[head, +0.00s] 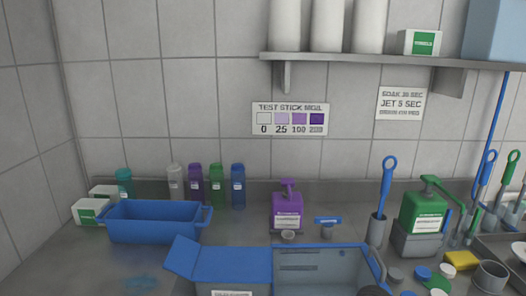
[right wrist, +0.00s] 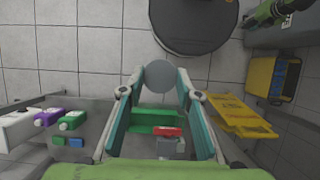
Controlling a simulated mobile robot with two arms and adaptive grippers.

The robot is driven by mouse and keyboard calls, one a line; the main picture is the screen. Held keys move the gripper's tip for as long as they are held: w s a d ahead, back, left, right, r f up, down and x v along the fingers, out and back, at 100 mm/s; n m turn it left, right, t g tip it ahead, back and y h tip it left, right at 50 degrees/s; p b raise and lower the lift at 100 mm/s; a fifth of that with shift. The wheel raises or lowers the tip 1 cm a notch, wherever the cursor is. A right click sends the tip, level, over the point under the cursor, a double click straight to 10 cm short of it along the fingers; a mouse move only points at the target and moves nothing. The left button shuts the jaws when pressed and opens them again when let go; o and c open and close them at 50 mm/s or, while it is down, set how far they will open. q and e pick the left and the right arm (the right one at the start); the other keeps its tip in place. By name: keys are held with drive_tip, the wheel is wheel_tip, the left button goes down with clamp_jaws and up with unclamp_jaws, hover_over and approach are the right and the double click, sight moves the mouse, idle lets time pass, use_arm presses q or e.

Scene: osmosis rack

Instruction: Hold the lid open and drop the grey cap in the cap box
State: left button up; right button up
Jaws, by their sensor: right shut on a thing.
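In the right wrist view, my right gripper (right wrist: 161,73) has its teal fingers closed on a round grey cap (right wrist: 160,75), which sits between the fingertips. In the head view, a grey box with a blue rim (head: 318,247) stands at the bottom centre, cut off by the frame. Its right part is open at the top, and I can see its inner wall. Blue panels (head: 235,265) lie at its left side. I cannot tell whether they are its lid, nor whether this is the cap box. My left gripper is out of view.
A blue basin (head: 150,225) stands on the left of the counter. A purple bottle (head: 287,211) stands behind the box. A green pump bottle (head: 422,212), a yellow sponge (head: 461,260) and loose caps (head: 423,272) are at right. A shelf (head: 390,59) hangs above.

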drive_tip(key=shift+a+f, duration=0.1)
drive_tip(key=shift+f, duration=0.05)
drive_tip(key=shift+d, duration=0.3)
drive_tip(key=w+a+r+m+t+y+p, duration=0.15)
drive_tip(key=w+r+m, duration=0.25)
drive_tip(key=w+r, duration=0.45)
drive_tip(key=w+a+r+m+y, duration=0.3)
drive_tip(key=w+r+m, duration=0.1)
drive_tip(key=w+r, duration=0.45)
drive_tip(key=w+a+r+m+t+y+p, duration=0.1)
drive_tip(key=w+a+r+m+y, duration=0.2)
drive_tip(key=w+r, duration=0.55)
use_arm(q)
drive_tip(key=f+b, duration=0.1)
drive_tip(key=b, duration=0.1)
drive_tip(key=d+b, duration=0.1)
drive_tip(key=b, duration=0.1)
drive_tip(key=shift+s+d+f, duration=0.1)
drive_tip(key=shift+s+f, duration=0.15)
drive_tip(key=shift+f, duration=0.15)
use_arm(e)
drive_tip(key=w+a+f, duration=0.1)
drive_tip(key=w+f, duration=0.3)
drive_tip(key=f, duration=0.4)
drive_tip(key=shift+a+m, duration=0.15)
drive_tip(key=shift+m, duration=0.15)
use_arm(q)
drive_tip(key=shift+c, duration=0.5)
